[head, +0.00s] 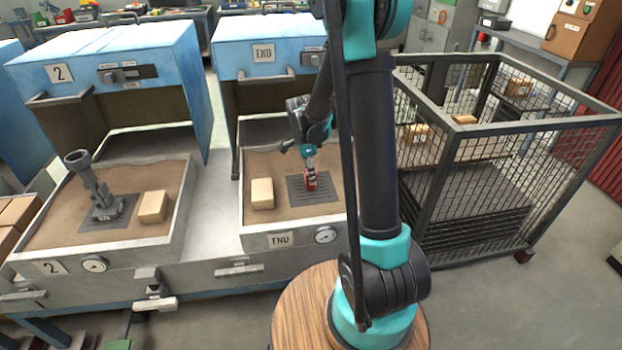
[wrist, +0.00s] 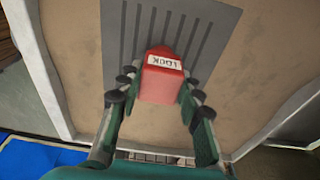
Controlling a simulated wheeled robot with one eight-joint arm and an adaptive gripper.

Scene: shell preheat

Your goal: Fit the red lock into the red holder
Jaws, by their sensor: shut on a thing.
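The red lock (wrist: 162,82) is a red block with a white label reading LOCK. It sits between the fingers of my gripper (wrist: 158,92), which is shut on it. In the head view my gripper (head: 309,163) reaches down into the END station, and the red lock (head: 311,181) shows below it, over the grey grooved plate (head: 325,194). The same plate (wrist: 124,40) lies beneath and beyond the lock in the wrist view. I cannot make out a separate red holder, nor tell whether the lock touches anything below.
A tan block (head: 262,193) stands on the sandy bed left of the plate. The END station's blue hood (head: 265,45) is raised behind. Station 2 at left has a grey metal part (head: 100,195) and another tan block (head: 153,206). A wire cage (head: 480,190) stands at right.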

